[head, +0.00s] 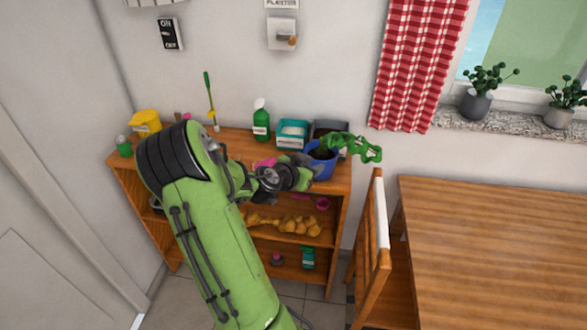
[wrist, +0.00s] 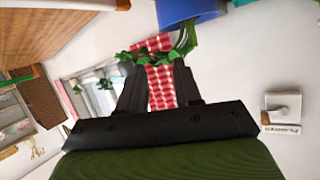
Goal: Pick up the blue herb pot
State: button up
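The blue herb pot (head: 322,168) stands at the right end of the wooden shelf's top, its green leaves trailing right. My gripper (head: 307,175) is close to the pot's left side. In the wrist view the pot (wrist: 183,10) is at the top edge, partly cut off, past the fingertips and not between them. The two dark fingers of my gripper (wrist: 155,75) are apart, with the red checked curtain showing through the gap. Leaves cross the picture near the fingertips; I cannot tell if they touch.
A teal box (head: 292,134), a dark grey box (head: 330,128) and a green spray bottle (head: 261,121) stand behind on the shelf top (head: 236,146). A pink item lies by my wrist. A wooden chair (head: 375,250) and table (head: 490,240) stand to the right.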

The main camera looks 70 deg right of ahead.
jog(key=p, duration=0.1)
send_near(333, 158)
jog(key=s+d, duration=0.2)
jog(key=d, duration=0.2)
jog(key=x, duration=0.4)
jog(key=w+f+p+x, duration=0.1)
jog(key=x, duration=0.1)
jog(key=shift+d+f, duration=0.1)
jog(key=shift+d, duration=0.05)
jog(key=shift+c, duration=0.6)
jog(key=c, duration=0.5)
jog(key=shift+a+f, duration=0.2)
jog(key=shift+r, duration=0.1)
